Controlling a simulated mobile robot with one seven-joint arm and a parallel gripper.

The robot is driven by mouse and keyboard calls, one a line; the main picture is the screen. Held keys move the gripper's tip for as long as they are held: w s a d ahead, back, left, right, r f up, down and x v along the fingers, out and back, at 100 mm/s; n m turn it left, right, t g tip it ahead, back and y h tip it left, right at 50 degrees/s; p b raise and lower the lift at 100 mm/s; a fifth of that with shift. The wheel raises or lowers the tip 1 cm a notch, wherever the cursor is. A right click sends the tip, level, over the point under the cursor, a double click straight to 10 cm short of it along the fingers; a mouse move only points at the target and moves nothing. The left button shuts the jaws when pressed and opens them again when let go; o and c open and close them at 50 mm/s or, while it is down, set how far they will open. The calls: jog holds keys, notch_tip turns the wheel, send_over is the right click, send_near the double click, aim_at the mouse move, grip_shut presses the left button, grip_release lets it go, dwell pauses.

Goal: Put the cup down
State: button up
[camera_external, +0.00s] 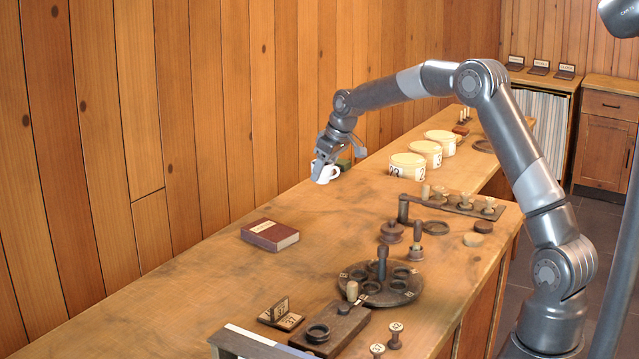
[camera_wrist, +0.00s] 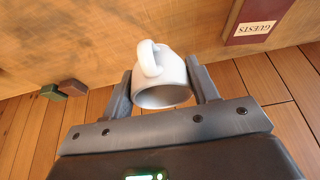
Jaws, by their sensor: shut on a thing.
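A white cup (camera_external: 325,173) with a handle is at the far left part of the wooden counter (camera_external: 210,282), near the panelled wall. My gripper (camera_external: 322,160) comes down on it from above and is shut on it. In the wrist view the cup (camera_wrist: 168,80) sits between the two fingers of my gripper (camera_wrist: 163,88), its open mouth facing the camera and its handle toward the counter. I cannot tell whether the cup touches the counter or is held just above it.
A dark red guest book (camera_external: 270,235) lies nearer on the counter, with bare wood around it. Cream round tins (camera_external: 407,166) stand to the right of the cup. A small green block (camera_wrist: 52,92) is near the wall. Dark turned pieces and a round tray (camera_external: 350,284) fill the front right.

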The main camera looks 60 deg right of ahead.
jog(key=s+d, duration=0.3)
jog(key=d, duration=0.4)
jog(key=w+a+f, duration=0.4)
jog(key=w+a, duration=0.1)
jog(key=w+a+f, duration=0.3)
jog(key=shift+a, duration=0.25)
jog(key=shift+f, duration=1.9)
jog(key=shift+f, duration=0.15)
jog(key=o, duration=1)
